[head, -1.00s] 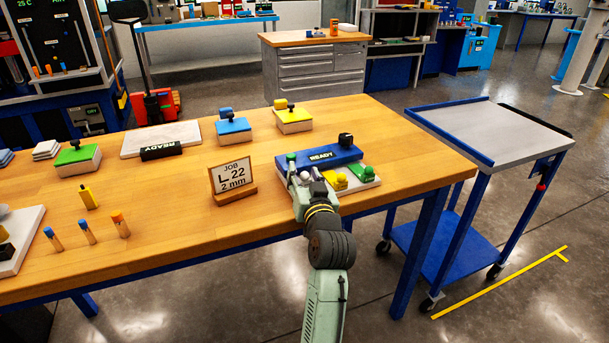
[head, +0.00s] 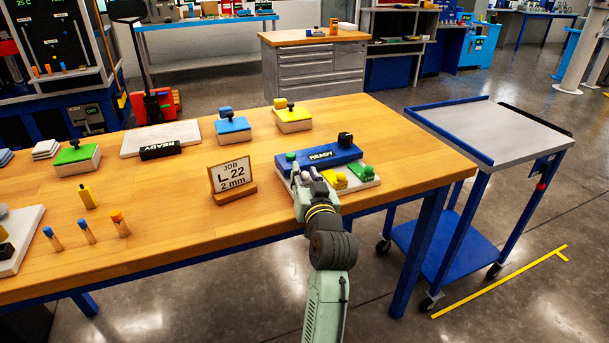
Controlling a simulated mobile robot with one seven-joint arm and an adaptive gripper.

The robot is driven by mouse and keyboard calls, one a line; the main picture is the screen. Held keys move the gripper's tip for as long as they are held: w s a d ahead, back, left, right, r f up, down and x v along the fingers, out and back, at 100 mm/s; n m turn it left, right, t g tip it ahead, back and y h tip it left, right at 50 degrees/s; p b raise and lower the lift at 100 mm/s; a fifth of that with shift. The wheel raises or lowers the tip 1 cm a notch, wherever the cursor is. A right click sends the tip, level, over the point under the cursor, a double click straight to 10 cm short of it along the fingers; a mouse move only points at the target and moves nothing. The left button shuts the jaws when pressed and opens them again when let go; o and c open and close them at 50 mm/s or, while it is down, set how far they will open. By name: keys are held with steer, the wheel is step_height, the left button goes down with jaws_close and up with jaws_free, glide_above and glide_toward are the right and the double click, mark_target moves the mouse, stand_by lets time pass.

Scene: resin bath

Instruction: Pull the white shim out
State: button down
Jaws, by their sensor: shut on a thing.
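The white shim is mostly hidden by my gripper; a small whitish knob (head: 305,175) shows at the fingertips. My gripper (head: 303,180) is shut on the white shim, at the left end of the row, left of the yellow shim. Whether the shim has shifted cannot be told.
A JOB L 22 2 mm sign (head: 232,178) stands left of the base. Blue (head: 233,129) and yellow (head: 292,120) knobbed blocks stand behind. The bench (head: 170,240) is clear in front of the sign. A grey cart (head: 490,130) stands to the right, beyond a gap.

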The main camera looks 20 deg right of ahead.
mark_target(308, 178)
steer(key=s, duration=0.3)
steer(key=shift+s+a, duration=0.1)
steer(key=shift+s, duration=0.2)
steer(key=c, duration=1.5)
jaws_free()
steer(key=shift+o, duration=0.2)
steer(key=s+a, duration=0.1)
steer(key=s, duration=0.6)
steer(key=shift+s, duration=0.2)
